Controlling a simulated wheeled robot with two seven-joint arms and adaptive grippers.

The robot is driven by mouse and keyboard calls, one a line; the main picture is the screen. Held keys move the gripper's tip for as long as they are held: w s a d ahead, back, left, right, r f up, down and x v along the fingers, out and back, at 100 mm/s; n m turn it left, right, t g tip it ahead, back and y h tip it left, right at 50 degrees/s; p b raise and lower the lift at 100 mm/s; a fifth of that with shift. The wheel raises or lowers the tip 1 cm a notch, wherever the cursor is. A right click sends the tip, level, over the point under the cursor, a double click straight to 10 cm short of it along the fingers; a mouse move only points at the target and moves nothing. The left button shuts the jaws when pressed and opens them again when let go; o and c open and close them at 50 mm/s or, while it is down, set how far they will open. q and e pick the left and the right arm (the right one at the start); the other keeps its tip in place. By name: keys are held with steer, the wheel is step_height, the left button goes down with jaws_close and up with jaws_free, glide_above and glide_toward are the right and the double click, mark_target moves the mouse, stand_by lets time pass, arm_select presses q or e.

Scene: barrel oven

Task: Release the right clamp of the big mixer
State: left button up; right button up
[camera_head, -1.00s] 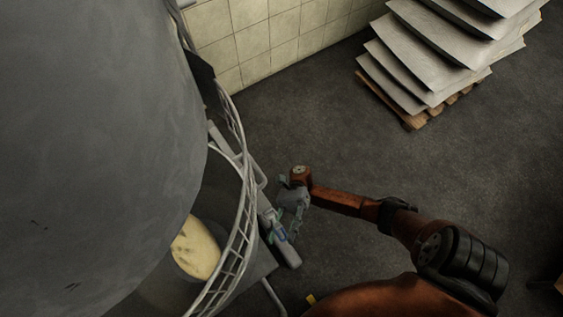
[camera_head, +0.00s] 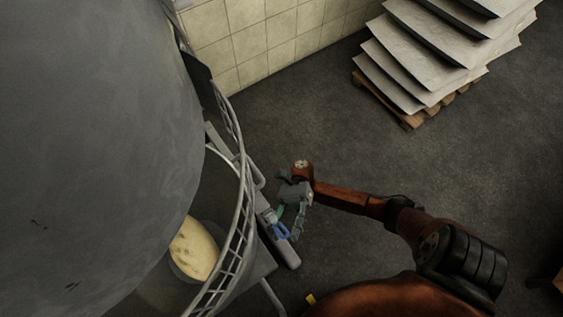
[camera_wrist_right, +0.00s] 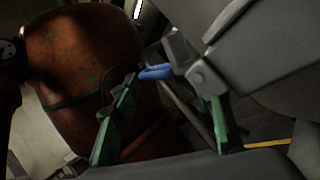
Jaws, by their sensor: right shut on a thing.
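The big mixer's bowl rim with its wire guard (camera_head: 240,200) is at left in the head view. The right clamp, with a blue loop handle (camera_head: 280,230), sits on the mixer's side arm just right of the guard. The blue handle also shows in the wrist view (camera_wrist_right: 156,72). My right gripper (camera_head: 288,222) is at the clamp, with its green fingers on either side of it. In the wrist view, the fingers (camera_wrist_right: 168,120) stand apart with the clamp's grey part and handle between their tips. Exact contact is partly hidden. My left gripper is out of view.
Pale dough (camera_head: 194,250) lies in the bowl. A large grey mixer body (camera_head: 90,130) fills the left side. A stack of bent grey sheets (camera_head: 430,55) stands on a wooden pallet (camera_head: 410,122) at the upper right. The dark floor between is clear.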

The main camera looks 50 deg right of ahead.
steer(key=s+d+f, duration=0.3)
steer(key=d+f, duration=0.2)
steer(key=shift+s+f, duration=0.25)
steer(key=shift+s, duration=0.05)
stand_by(0.4)
steer(key=shift+a, duration=0.1)
